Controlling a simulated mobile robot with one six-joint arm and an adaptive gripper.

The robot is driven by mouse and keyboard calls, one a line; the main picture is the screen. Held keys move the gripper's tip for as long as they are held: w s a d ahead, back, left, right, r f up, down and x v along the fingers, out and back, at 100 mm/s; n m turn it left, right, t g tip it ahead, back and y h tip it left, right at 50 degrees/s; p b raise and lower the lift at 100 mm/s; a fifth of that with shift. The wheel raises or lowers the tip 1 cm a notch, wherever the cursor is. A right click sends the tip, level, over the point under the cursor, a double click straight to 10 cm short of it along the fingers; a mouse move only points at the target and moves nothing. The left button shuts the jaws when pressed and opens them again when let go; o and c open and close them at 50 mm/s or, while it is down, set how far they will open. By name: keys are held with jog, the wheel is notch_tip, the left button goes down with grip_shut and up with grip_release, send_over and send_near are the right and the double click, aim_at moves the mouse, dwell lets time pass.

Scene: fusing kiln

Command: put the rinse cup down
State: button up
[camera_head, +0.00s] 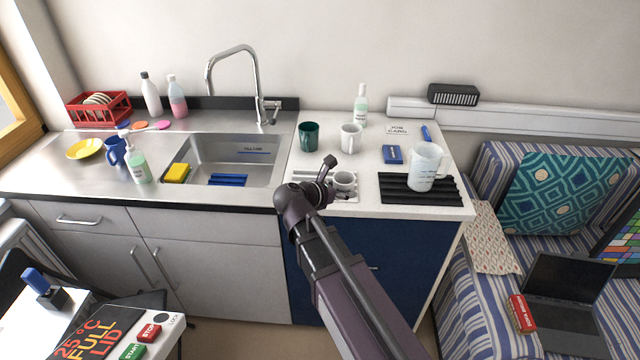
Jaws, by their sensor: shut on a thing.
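A small pale grey-white cup (345,181), which I take as the rinse cup, is at the end of my arm above the white counter. My gripper (331,180) is shut on it from its left side.
A green mug (308,136) and a white mug (350,138) stand behind. A clear jug (427,166) stands to the right on a black ribbed mat (420,198). A blue box (392,154) lies behind the mat. The sink (205,150) is left.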

jog(key=shift+s+d+f, duration=0.1)
jog(key=shift+s+d, duration=0.05)
jog(key=shift+s, duration=0.05)
jog(key=w+a, duration=0.3)
jog(key=w, duration=0.1)
jog(key=w+a+f+b, duration=0.1)
jog(key=w+a, duration=0.2)
jog(key=w, duration=0.1)
jog(key=w+a, duration=0.2)
jog(key=w, duration=0.1)
jog(key=shift+w+a+f, duration=0.2)
jog(key=shift+w+a, duration=0.2)
jog(key=shift+w+a, duration=0.2)
jog(key=shift+w, duration=0.05)
jog(key=shift+w+a+f+b, duration=0.1)
jog(key=shift+w+f+b, duration=0.05)
jog(key=shift+f+b, duration=0.35)
jog(key=shift+w+a+f+b, duration=0.15)
jog(key=shift+f+b, duration=0.25)
jog(key=shift+b, duration=0.2)
jog(key=shift+f+b, duration=0.9)
jog(key=shift+b, duration=0.05)
jog(key=shift+f, duration=0.15)
